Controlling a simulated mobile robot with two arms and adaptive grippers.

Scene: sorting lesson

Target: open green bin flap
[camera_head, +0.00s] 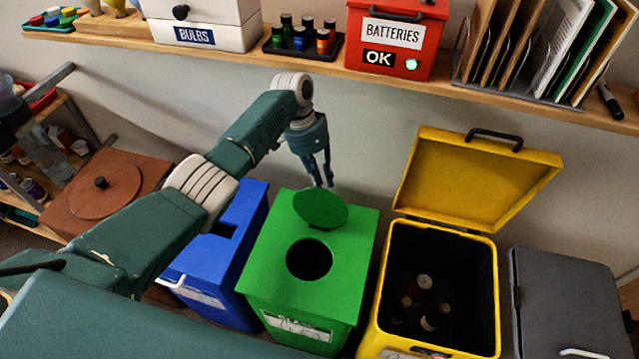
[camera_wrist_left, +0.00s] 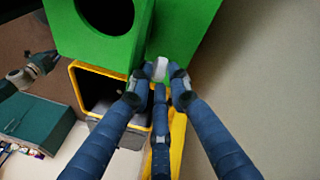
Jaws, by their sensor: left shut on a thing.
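The green bin (camera_head: 262,262) stands between the blue bin and the yellow bin, with a round dark hole in its top. Its round green flap (camera_head: 320,209) is tilted up behind the hole, which is uncovered. My left gripper (camera_head: 326,184) is at the flap's upper rim. In the left wrist view, the left gripper (camera_wrist_left: 159,76) is shut on a small pale tab (camera_wrist_left: 160,66) at the green flap's edge. The bin's hole shows at the top left there.
The blue bin (camera_head: 250,205) is left of the green bin. The yellow bin (camera_head: 378,347), lid up, holds several bottles. A dark grey bin (camera_head: 565,290) is at the right. A wooden shelf (camera_head: 250,62) with boxes runs above, behind my left arm.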

